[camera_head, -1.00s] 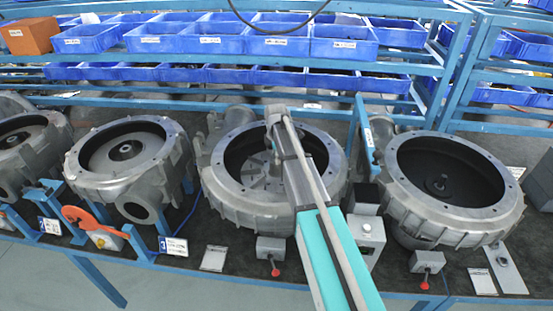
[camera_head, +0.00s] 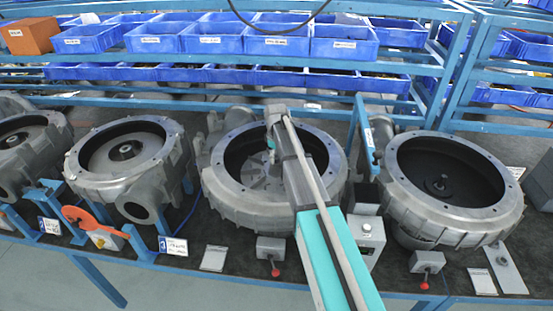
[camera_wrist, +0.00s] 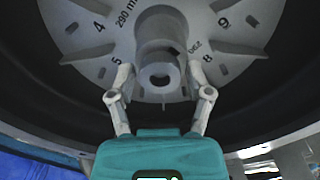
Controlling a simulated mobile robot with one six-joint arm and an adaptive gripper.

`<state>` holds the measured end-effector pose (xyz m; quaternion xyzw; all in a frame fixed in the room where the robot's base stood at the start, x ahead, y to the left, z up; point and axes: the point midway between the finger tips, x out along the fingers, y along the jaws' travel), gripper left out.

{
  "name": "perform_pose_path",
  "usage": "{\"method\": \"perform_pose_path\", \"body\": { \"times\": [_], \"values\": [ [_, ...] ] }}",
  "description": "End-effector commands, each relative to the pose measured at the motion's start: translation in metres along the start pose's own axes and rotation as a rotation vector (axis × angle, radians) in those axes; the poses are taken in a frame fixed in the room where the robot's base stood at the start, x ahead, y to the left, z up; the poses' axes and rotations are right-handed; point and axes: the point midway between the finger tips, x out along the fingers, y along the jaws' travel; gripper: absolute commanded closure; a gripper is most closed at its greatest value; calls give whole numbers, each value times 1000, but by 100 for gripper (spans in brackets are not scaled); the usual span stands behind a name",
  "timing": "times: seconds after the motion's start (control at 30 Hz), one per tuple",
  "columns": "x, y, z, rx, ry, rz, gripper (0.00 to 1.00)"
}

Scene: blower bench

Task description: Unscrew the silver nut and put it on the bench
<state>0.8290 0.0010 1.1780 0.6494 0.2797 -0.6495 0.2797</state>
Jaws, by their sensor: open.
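In the wrist view my gripper (camera_wrist: 160,78) is open, with one finger on each side of the lower end of a grey round hub (camera_wrist: 158,32). The hub's end is a silver ring with a dark round hole, and I cannot tell whether this ring is the silver nut. The fingers look apart from it, with nothing held. A finned plate with printed numbers (camera_wrist: 98,46) surrounds the hub. In the head view my arm reaches over the middle blower housing (camera_head: 248,207), and it hides the housing's centre and most of my gripper.
Other blower housings stand to the left (camera_head: 85,180) and right (camera_head: 455,213). A grey control box (camera_head: 366,235) and a red-knobbed lever box (camera_head: 271,250) stand in front. Bare dark bench (camera_head: 215,232) shows between them. Blue bins (camera_head: 277,47) fill the shelves behind.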

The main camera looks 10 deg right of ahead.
Motion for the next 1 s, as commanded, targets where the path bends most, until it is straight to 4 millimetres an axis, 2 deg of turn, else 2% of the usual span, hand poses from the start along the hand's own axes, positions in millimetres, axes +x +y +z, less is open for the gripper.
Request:
{"method": "perform_pose_path", "body": {
  "times": [1.0],
  "values": [
    [0, 0, 0, 796, 0, 0, 34]
  ]
}}
